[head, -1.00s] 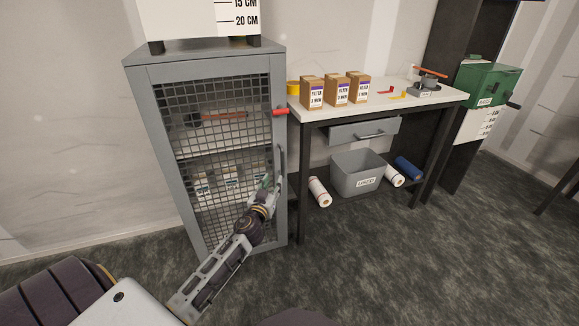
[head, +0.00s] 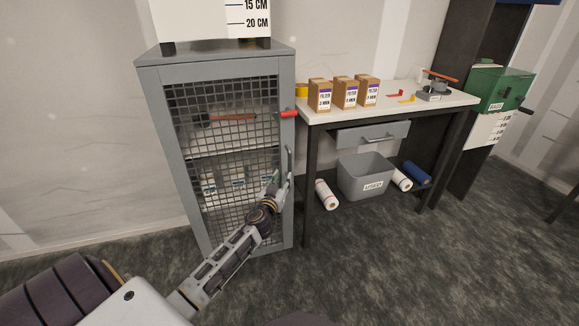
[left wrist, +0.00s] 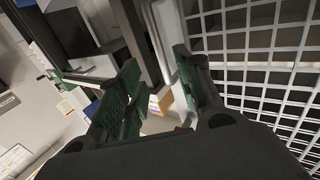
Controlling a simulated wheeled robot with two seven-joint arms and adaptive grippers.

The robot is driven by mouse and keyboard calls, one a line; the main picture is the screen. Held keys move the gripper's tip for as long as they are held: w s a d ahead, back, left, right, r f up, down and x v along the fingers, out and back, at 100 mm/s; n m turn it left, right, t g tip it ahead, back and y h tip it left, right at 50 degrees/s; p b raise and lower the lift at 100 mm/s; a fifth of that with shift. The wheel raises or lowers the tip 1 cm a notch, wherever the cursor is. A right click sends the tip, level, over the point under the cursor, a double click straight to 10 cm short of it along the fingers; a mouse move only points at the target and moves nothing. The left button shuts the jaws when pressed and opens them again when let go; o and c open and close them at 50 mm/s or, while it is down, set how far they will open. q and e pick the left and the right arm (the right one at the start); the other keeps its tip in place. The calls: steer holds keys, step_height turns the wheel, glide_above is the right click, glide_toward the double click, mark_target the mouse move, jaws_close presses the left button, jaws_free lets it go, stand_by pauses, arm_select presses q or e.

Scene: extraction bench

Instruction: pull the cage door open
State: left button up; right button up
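The cage door (head: 281,215) is a grey framed mesh door on the front of a tall grey cabinet. It looks shut. Its vertical grey bar handle (head: 288,162) is on the right side of the door, and a red latch (head: 289,114) sticks out above it. My left gripper (head: 279,186) is at the lower part of the handle. In the left wrist view the two green-padded fingers (left wrist: 160,98) are apart, with the handle (left wrist: 158,40) running down toward the gap between them. I cannot tell whether they touch it. My right gripper is not in view.
A workbench (head: 420,103) with several filter boxes stands right of the cabinet. A grey bin (head: 366,178) and several rolls lie below it. A white box (head: 205,18) stands on the cabinet. The dark floor in front of the bench is clear.

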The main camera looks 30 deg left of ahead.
mark_target(289, 166)
arm_select(q)
steer(key=shift+x, duration=2)
steer(key=shift+b+x, duration=0.3)
steer(key=shift+x, duration=2.1)
steer(key=shift+b+x, duration=0.3)
steer(key=shift+x, duration=0.5)
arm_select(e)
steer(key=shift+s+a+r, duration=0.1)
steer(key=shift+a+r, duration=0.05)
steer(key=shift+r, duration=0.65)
arm_select(q)
steer(key=shift+c, duration=0.3)
jaws_close()
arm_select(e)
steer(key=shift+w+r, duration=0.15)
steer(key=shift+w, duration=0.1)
